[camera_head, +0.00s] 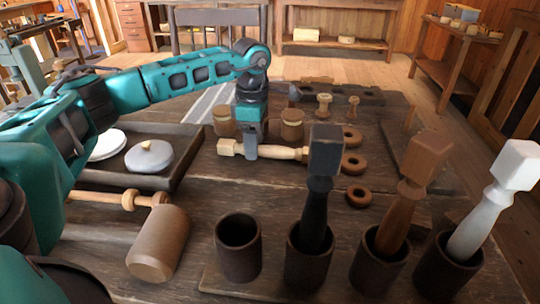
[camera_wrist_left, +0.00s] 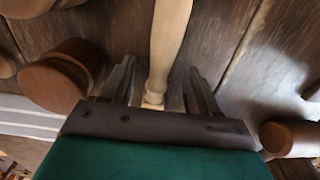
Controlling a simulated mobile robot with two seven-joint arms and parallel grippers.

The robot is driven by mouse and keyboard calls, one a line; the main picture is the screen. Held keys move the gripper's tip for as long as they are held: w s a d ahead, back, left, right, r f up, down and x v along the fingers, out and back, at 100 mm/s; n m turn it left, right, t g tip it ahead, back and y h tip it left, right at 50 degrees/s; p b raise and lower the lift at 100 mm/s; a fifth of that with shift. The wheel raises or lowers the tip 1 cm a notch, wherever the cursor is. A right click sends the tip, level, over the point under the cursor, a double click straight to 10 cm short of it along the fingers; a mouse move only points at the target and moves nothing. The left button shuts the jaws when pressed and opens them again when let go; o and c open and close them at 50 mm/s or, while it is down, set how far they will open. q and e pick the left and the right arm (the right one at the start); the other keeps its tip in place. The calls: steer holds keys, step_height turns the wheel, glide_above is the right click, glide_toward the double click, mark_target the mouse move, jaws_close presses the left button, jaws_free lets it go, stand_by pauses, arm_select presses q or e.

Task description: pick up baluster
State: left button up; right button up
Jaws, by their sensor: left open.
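A pale wooden baluster (camera_head: 282,152) lies on its side on the dark table, its square block end to the left. My left gripper (camera_head: 250,153) points down over it, with a finger in front of its shaft in the head view. In the left wrist view the pale baluster (camera_wrist_left: 168,45) runs between the two open fingers of my left gripper (camera_wrist_left: 160,80), with gaps on both sides. Three more balusters stand tilted in dark cups: a black one (camera_head: 325,155), a brown one (camera_head: 408,200) and a white one (camera_head: 500,190). My right gripper is out of view.
An empty dark cup (camera_head: 238,250) stands left of the filled ones. Lidded round wooden pots (camera_head: 292,126) stand behind the pale baluster. Brown rings (camera_head: 359,196) lie to its right. A mallet (camera_head: 158,240) and a tray (camera_head: 180,175) with white lidded dishes are at left.

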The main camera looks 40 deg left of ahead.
arm_select(q)
steer(key=shift+f, duration=0.6)
steer(key=shift+c, duration=0.3)
jaws_close()
